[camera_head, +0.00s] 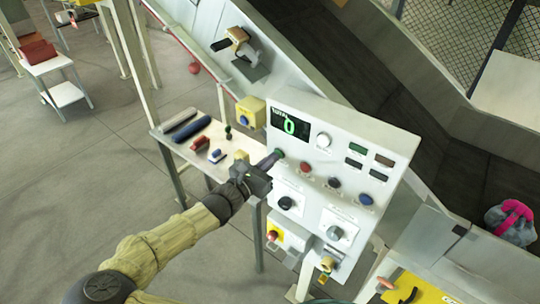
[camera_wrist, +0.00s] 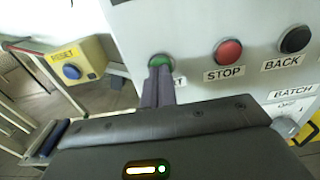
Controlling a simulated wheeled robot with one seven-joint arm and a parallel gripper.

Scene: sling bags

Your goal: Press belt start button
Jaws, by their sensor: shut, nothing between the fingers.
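The green belt start button (camera_wrist: 160,61) is on the grey control panel (camera_head: 345,126). In the wrist view its label is mostly hidden behind my fingers. My gripper (camera_head: 275,157) is shut and empty, with its fingertips at the green button. In the wrist view the fingertips (camera_wrist: 160,70) overlap the button's lower part and appear to touch it; I cannot tell whether it is pushed in. The red STOP button (camera_wrist: 228,51) is to its right, and the black BACK button (camera_wrist: 295,40) is further right. The panel's display (camera_head: 290,127) reads 0.
A yellow box with a blue RESET button (camera_wrist: 72,72) is left of the panel. A small table (camera_head: 165,139) with several tools stands behind my gripper. A dark conveyor belt (camera_head: 350,65) runs behind the panel, with a pink and grey bag (camera_head: 512,222) at right.

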